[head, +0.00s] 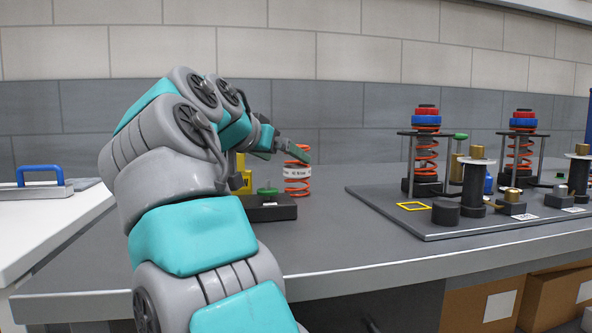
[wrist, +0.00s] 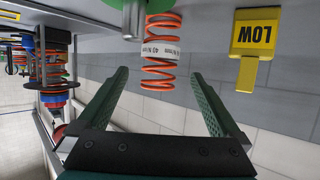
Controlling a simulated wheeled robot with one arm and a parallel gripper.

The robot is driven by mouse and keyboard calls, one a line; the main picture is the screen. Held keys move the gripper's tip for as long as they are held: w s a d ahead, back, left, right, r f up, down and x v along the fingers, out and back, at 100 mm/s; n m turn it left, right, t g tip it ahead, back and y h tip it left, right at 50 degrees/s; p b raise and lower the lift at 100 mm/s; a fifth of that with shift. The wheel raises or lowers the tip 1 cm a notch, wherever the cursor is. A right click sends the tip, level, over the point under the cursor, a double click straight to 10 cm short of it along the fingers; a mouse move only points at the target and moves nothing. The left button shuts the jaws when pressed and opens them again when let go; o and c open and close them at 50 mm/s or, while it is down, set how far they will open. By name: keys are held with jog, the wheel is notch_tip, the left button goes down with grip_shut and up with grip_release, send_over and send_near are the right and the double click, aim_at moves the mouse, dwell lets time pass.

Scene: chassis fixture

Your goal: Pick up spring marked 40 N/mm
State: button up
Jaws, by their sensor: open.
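An orange coil spring (head: 298,186) with a white band stands upright on the bench, right of my arm. In the wrist view, which looks upside down, the band on this spring (wrist: 159,83) reads 40 N/mm. My gripper (wrist: 160,74) is open and empty, with its two green fingers on either side of the spring's line. The spring appears centred between the fingertips, mostly beyond them; I cannot tell whether its near end is between them. In the head view my gripper (head: 283,149) is at the height of the spring's top, and a finger partly hides it.
A black base with a green knob (head: 267,190) stands just left of the spring. A yellow LOW sign (wrist: 254,36) is close by. A fixture plate (head: 440,228) with two more orange springs (head: 428,158) is on the right. Bare bench (head: 330,240) lies in front.

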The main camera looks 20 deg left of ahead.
aim_at(291, 158)
jog(key=shift+p+x, duration=0.55)
jog(key=shift+x, duration=1.8)
jog(key=shift+r, duration=0.2)
grip_shut()
